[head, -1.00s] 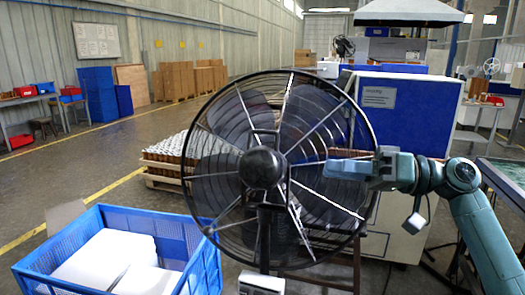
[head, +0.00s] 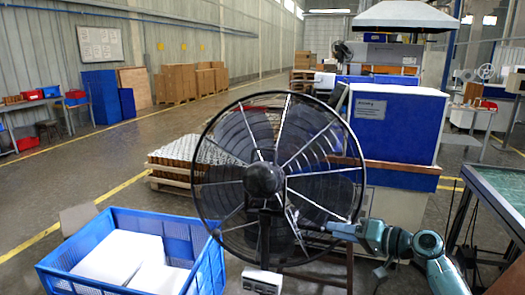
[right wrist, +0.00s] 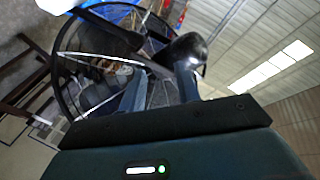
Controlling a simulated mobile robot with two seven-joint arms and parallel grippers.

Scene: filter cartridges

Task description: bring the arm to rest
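My right arm comes in from the lower right in the head view. Its gripper (head: 325,229) is at the lower right of a black fan, overlapping the fan's rim in the picture; I cannot tell whether it touches. In the right wrist view two fingers (right wrist: 160,90) stand apart with a gap between them and nothing held. My left gripper is not in view.
The fan (head: 264,180) stands on a post close in front. A blue crate (head: 205,272) with white sheets or blocks is at lower left. A loaded pallet (head: 168,181) and blue-white machine (head: 396,125) stand behind. A green-topped table (head: 500,188) is at right. Open floor lies at left.

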